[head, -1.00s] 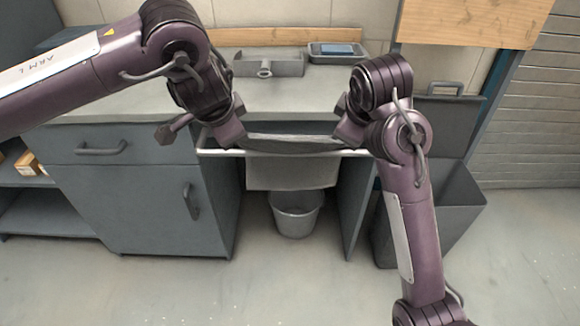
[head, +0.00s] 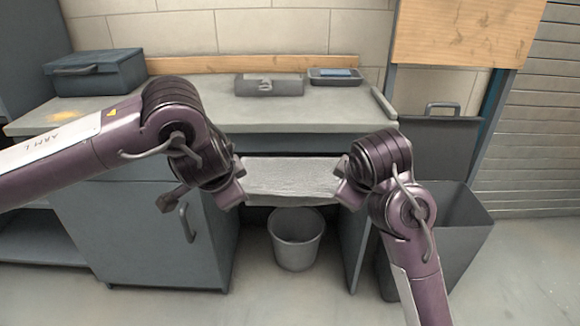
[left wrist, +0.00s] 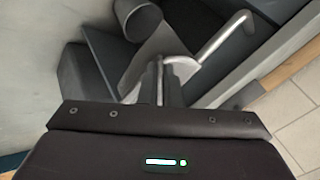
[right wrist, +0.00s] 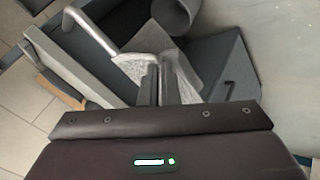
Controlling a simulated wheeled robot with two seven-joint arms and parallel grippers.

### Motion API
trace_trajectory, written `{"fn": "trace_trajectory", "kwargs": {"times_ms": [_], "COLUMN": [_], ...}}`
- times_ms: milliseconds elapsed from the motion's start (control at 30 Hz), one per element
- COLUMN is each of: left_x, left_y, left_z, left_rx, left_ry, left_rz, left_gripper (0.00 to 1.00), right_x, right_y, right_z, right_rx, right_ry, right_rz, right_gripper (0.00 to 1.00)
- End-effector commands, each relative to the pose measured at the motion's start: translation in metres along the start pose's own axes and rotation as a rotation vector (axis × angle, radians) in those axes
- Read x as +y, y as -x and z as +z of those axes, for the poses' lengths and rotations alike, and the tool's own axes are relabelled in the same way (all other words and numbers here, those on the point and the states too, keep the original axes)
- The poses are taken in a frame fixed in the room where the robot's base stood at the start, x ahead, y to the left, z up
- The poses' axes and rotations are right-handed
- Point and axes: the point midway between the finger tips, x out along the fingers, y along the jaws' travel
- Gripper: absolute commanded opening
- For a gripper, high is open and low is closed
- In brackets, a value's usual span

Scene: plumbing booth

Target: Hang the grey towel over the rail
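The grey towel (head: 292,180) is stretched between my two grippers under the counter's front edge in the head view, its pale upper face showing. My left gripper (head: 238,190) is shut on its left end, and my right gripper (head: 345,188) on its right end. In the left wrist view the towel (left wrist: 150,62) runs away from the closed fingers. The rail's bent end (left wrist: 222,36) shows beside it; the right wrist view shows the other rail end (right wrist: 92,32) by the towel (right wrist: 143,68). The rail's middle is hidden, apparently by the towel.
A grey bucket (head: 297,240) stands on the floor below the towel. A dark open bin (head: 455,225) is right of my right arm. The counter (head: 310,115) carries a blue-grey box (head: 95,72), a grey block-shaped item (head: 268,85) and a small tray (head: 335,77).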

Motion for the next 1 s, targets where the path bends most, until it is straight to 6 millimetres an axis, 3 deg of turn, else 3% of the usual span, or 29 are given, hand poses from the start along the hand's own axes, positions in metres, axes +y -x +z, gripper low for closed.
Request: {"fn": "trace_trajectory", "kwargs": {"times_ms": [167, 433, 1000], "left_x": [-0.0015, -0.001, -0.0004], "left_y": [0.0, 0.0002, 0.0004], "left_z": [0.0015, 0.0007, -0.0001], "left_rx": [-0.004, -0.002, 0.0], "left_ry": [0.001, 0.001, 0.0], "left_rz": [-0.003, -0.001, 0.0], "left_gripper": [0.0, 0.36, 0.36], "right_x": [0.0009, 0.0006, 0.0003], "right_y": [0.0002, 0.0002, 0.0003], "right_z": [0.0009, 0.0004, -0.0001], "right_rx": [-0.002, -0.001, 0.0], "right_ry": [-0.002, -0.001, -0.001], "right_rz": [0.001, 0.0, 0.0], "right_gripper": [0.0, 0.34, 0.36]}}
